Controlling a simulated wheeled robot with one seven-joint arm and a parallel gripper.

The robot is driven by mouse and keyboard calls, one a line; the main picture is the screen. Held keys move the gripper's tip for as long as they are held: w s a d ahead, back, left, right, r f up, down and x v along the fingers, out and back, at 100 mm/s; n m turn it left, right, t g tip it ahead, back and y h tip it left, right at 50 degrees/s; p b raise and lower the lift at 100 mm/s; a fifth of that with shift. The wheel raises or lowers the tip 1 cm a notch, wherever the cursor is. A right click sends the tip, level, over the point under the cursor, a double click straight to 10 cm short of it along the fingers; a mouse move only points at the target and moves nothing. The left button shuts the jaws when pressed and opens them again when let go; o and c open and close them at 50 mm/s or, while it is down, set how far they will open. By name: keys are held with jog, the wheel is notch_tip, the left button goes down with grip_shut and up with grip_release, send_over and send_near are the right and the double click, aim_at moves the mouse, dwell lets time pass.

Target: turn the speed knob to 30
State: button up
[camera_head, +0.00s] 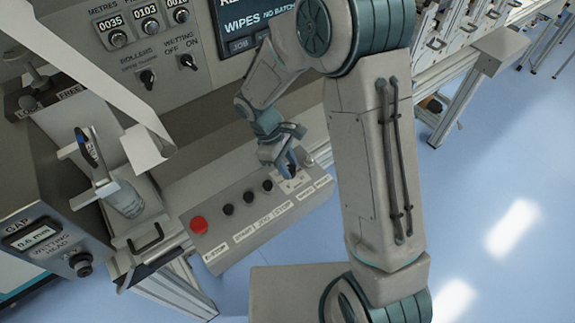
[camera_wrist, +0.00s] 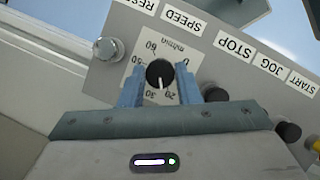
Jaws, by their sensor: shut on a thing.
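The speed knob (camera_wrist: 160,73) is a round black dial with a white pointer line, on a pale scale plate (camera_wrist: 146,52) by the SPEED label. In the wrist view the plate appears upside down, and the pointer aims down between the 20 and 30 marks. My gripper (camera_wrist: 160,78) has its two blue fingers on either side of the knob and is shut on it. In the head view my gripper (camera_head: 291,166) reaches down to the right part of the sloped control box, and its fingers mostly hide the knob there.
The control box (camera_head: 240,236) also carries a red E-stop button (camera_head: 199,225) and several black buttons left of my gripper. In the wrist view a silver reset button (camera_wrist: 107,49) is beside the left finger and a black button (camera_wrist: 215,93) beside the right. The upright machine panel (camera_head: 70,62) stands behind.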

jog(key=m, duration=0.2)
jog(key=m+g+y+b, duration=0.1)
jog(key=m, duration=0.2)
jog(key=shift+w+d+m+g, duration=0.1)
jog(key=shift+m+g, duration=0.2)
jog(key=shift+y, duration=0.3)
jog(key=o, duration=1)
jog(key=shift+c, duration=0.2)
jog(key=b+v, duration=0.1)
jog(key=v, duration=1.3)
jog(key=shift+b, duration=0.4)
